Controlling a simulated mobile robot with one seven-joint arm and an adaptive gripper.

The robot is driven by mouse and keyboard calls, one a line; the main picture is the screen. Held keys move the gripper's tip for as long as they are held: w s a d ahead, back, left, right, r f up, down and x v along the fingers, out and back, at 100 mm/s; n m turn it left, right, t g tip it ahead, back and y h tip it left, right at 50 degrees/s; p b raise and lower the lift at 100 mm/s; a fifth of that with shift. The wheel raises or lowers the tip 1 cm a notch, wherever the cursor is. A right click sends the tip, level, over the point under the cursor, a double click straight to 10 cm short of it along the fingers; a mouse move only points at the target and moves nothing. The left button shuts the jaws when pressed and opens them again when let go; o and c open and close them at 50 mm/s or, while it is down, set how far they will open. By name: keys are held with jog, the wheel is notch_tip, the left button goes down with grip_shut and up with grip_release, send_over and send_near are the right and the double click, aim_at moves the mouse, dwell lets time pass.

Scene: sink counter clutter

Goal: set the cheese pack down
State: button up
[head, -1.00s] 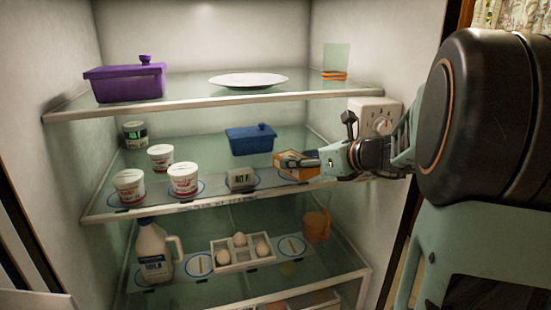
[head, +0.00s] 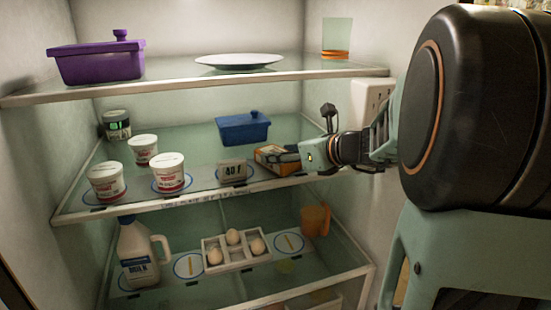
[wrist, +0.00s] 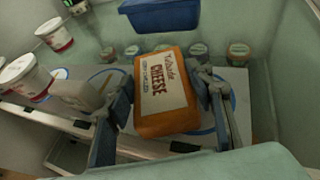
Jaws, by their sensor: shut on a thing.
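The cheese pack (head: 266,162) is an orange block with a white label, at the right of the fridge's middle shelf. In the wrist view the cheese pack (wrist: 165,95) fills the middle, its label reading CHEESE. My gripper (head: 284,157) reaches in from the right and is shut on the pack; in the wrist view its fingers (wrist: 165,92) press on both sides. A blue ring mark (wrist: 208,128) on the pale shelf strip shows partly beneath and beside the pack. I cannot tell whether the pack's underside touches the shelf.
A grey block (head: 232,171) stands just left of the pack, and a blue lidded box (head: 243,130) behind it. White tubs (head: 168,173) stand further left. The upper shelf (head: 200,83) is above; the fridge's right wall is close to my arm.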

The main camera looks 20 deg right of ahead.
jog(key=shift+a+r, duration=0.1)
jog(key=shift+r, duration=0.05)
jog(key=o, duration=0.9)
jog(key=shift+f, duration=0.3)
jog(key=o, duration=0.5)
jog(key=shift+c, duration=0.2)
jog(key=shift+r, duration=0.1)
jog(key=shift+r, duration=0.2)
jog(key=v, duration=0.7)
jog(key=shift+s, duration=0.25)
